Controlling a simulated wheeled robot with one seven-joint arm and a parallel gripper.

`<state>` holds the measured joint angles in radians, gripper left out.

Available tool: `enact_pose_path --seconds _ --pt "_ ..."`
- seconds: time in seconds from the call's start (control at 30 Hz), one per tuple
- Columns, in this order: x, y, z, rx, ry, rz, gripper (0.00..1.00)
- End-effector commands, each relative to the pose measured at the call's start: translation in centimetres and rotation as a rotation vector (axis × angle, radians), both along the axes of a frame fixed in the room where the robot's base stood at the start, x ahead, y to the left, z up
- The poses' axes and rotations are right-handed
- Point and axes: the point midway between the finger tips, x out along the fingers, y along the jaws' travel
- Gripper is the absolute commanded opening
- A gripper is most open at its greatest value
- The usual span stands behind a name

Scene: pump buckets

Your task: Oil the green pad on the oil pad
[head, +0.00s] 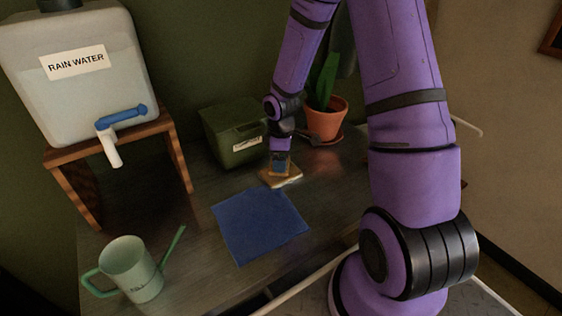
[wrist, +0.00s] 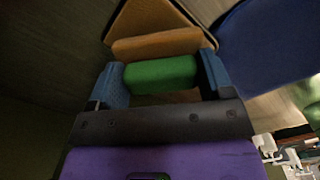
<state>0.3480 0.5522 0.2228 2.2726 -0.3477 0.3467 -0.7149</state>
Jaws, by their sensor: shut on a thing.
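My gripper (head: 280,166) reaches down at the back of the table. In the wrist view its blue fingers (wrist: 162,82) are closed on the two ends of a green pad (wrist: 162,74). An orange-tan strip (wrist: 158,42) lies right against the green pad's far side. Beyond it is a tan, dark-edged pad that looks like the oil pad (wrist: 152,16); it also shows under my gripper in the head view (head: 291,182). The green pad is hidden in the head view. I cannot tell whether it touches the oil pad.
A blue cloth (head: 258,224) lies just in front of the oil pad. A green box (head: 228,136) and a potted plant (head: 324,118) stand behind.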

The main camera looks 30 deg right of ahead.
Motion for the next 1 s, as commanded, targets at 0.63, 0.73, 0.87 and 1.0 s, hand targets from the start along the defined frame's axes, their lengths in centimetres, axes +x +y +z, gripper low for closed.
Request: enact_pose_path --seconds 0.63,0.73,0.87,1.0 --pt "0.1 0.0 4.5 0.000 -0.002 -0.001 0.55" --pt "0.0 -0.1 5.0 0.000 -0.002 -0.001 0.55" --pt "0.0 0.0 5.2 -0.001 -0.001 0.000 0.55" --pt "0.0 0.0 5.2 -0.001 -0.001 0.000 0.55"
